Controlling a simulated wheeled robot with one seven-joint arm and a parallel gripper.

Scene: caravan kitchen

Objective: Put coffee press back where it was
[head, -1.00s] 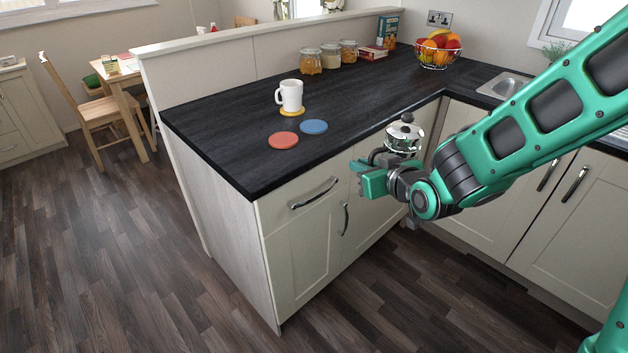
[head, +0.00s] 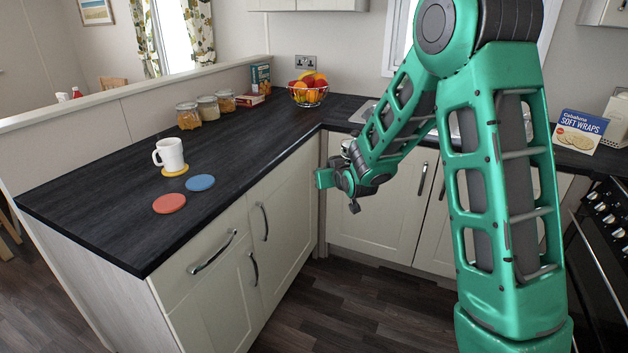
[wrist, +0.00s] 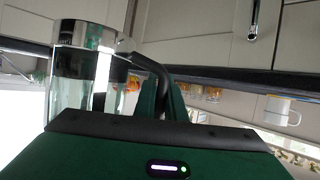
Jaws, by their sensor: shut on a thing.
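The coffee press (wrist: 83,75), a glass cylinder with shiny metal bands and a black handle, shows at the left of the wrist view. My gripper (wrist: 165,100) is shut on it at the handle side. In the head view my gripper (head: 324,178) is in front of the cabinets by the inner corner of the counter, off the worktop. There the press is almost wholly hidden by my arm; only a small shiny part (head: 346,147) shows. A red coaster (head: 169,203) and a blue coaster (head: 200,182) lie bare on the dark worktop (head: 110,200).
A white mug (head: 170,155) stands on a yellow coaster (head: 175,171). Several jars (head: 207,108), boxes (head: 260,78) and a fruit bowl (head: 308,92) stand further back. A soft wraps box (head: 580,131) and stove (head: 605,225) are at right. Worktop around the coasters is clear.

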